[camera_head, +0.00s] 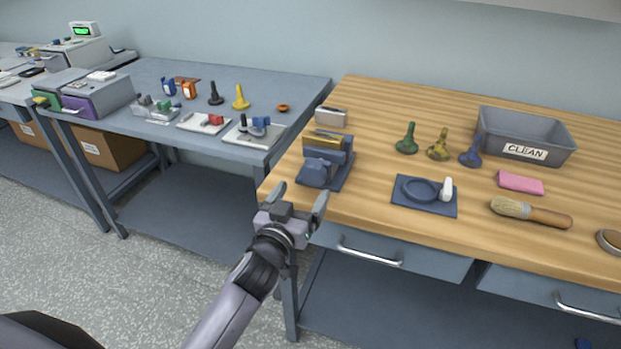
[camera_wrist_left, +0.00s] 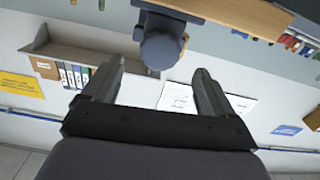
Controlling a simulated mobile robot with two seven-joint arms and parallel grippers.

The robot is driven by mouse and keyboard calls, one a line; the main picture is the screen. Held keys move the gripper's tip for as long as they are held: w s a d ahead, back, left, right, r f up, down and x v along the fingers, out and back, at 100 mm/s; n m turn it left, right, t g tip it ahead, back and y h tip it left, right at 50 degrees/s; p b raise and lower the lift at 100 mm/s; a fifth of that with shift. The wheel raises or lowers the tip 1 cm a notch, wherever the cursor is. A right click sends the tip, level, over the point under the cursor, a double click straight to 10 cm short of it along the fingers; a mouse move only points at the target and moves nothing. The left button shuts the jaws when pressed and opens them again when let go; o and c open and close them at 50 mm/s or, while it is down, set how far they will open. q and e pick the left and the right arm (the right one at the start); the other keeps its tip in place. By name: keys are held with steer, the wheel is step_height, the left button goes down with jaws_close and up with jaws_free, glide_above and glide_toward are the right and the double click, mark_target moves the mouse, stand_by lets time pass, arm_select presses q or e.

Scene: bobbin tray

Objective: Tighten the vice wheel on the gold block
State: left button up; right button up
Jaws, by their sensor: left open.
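The blue-grey vice (camera_head: 340,180) stands near the left front corner of the wooden bench. The gold block (camera_head: 322,137) lies across its upper part, between the jaws as far as I can tell. The vice's front end, with the wheel (camera_head: 312,173), faces my left gripper. In the left wrist view the rounded blue-grey wheel (camera_wrist_left: 160,48) sits just beyond the fingertips, roughly midway between them. My left gripper (camera_head: 301,196) is open and empty, just in front of the bench edge and apart from the wheel. My right gripper is not in view.
The wooden bench (camera_head: 380,100) also holds a small grey block (camera_head: 331,117), a blue plate with a ring (camera_head: 405,207), a grey CLEAN bin (camera_head: 500,150), a pink sponge (camera_head: 520,183) and a brush (camera_head: 550,217). A drawer handle (camera_head: 370,257) juts out below the edge.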

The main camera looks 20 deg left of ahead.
mark_target(312, 178)
arm_select(q)
steer(key=shift+w+d, duration=0.1)
steer(key=shift+w, duration=2.9)
steer(key=c, duration=1.1)
